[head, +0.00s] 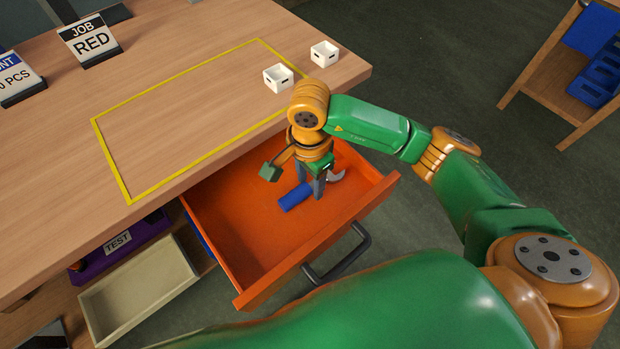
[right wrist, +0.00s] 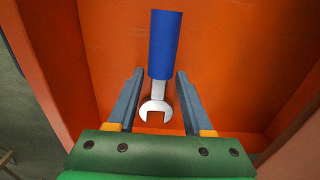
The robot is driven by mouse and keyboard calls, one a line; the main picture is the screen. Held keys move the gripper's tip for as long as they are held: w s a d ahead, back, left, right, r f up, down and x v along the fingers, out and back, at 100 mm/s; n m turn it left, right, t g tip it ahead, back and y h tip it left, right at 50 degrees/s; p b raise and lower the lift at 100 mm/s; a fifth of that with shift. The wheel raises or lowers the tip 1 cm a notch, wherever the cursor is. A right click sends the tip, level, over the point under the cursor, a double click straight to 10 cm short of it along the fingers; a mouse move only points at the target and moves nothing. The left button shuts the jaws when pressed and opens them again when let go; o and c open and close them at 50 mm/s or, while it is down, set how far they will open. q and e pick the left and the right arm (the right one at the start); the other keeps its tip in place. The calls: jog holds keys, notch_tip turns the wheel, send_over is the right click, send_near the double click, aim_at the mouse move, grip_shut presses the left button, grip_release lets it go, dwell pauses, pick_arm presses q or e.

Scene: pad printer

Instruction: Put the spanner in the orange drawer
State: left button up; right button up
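The spanner, with a blue handle (head: 295,197) and a silver open-jaw head, is inside the pulled-out orange drawer (head: 235,220). It appears to lie on the drawer floor. My right gripper (head: 310,190) is down in the drawer over the spanner, fingers pointing downward. In the right wrist view, the right gripper's fingers (right wrist: 159,72) are apart, one on each side of the spanner's shaft (right wrist: 159,90), with a gap on both sides. In the head view the right gripper hides the middle of the spanner. My left gripper is not in view.
The wooden table (head: 190,40) has a yellow outlined area and two small white boxes (head: 278,78) near the drawer. A beige tray (head: 140,290) is left of the drawer. The drawer's black handle (head: 340,262) faces front. The drawer's left part is empty.

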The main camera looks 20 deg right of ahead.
aim_at(310, 183)
jog(key=shift+o, duration=0.7)
jog(key=shift+r, duration=0.1)
jog(key=shift+r, duration=0.3)
notch_tip(310, 183, up, 12)
jog(key=p, duration=0.2)
jog(key=shift+f, duration=0.2)
